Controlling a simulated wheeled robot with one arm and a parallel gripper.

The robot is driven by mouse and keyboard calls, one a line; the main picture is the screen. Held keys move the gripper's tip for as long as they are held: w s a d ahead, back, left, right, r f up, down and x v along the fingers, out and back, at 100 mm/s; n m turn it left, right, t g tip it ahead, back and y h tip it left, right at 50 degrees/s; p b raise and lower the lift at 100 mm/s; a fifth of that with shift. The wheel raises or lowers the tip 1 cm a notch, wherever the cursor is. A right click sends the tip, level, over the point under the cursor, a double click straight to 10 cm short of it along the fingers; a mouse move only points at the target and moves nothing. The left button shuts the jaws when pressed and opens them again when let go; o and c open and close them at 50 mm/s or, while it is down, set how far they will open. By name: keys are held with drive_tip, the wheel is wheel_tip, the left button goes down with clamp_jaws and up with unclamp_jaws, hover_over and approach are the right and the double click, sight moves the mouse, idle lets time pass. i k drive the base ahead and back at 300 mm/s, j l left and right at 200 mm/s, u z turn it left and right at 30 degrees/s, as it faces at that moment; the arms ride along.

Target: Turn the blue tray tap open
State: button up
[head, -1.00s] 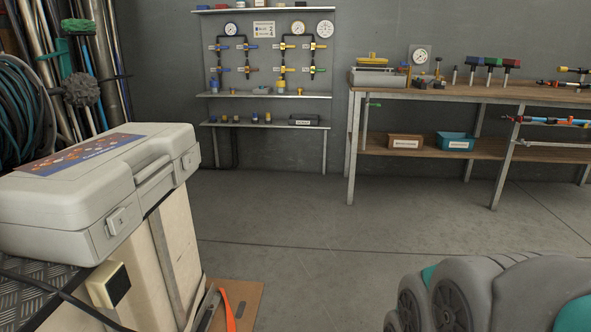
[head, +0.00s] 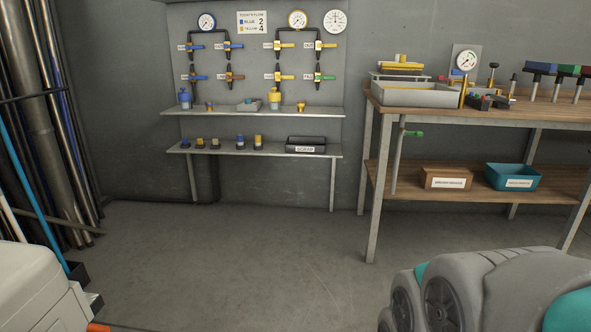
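Taps with coloured handles hang on the grey wall panel at the back left. The left group has blue-handled taps at upper left (head: 193,48), upper right (head: 230,46) and lower left (head: 194,77), and a red-brown one (head: 233,77) at lower right. All these handles look level. Their small labels are too small to read, so I cannot tell which is the tray tap. My gripper is out of view; only a grey and teal part of me shows at lower right.
A sign (head: 252,22) reads blue 2, yellow 4. An upper shelf (head: 320,112) and a lower shelf (head: 225,152) hold small parts below the taps. A workbench (head: 400,108) stands right, a pale case (head: 35,290) at lower left. The middle floor is clear.

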sight(453, 72)
drive_tip(key=i+j+z, duration=0.1)
drive_tip(key=i+z, duration=0.15)
drive_tip(key=i, duration=0.3)
drive_tip(key=i+j+z, duration=0.25)
drive_tip(key=i, duration=0.3)
drive_tip(key=i+j+z, duration=0.25)
drive_tip(key=i, duration=0.25)
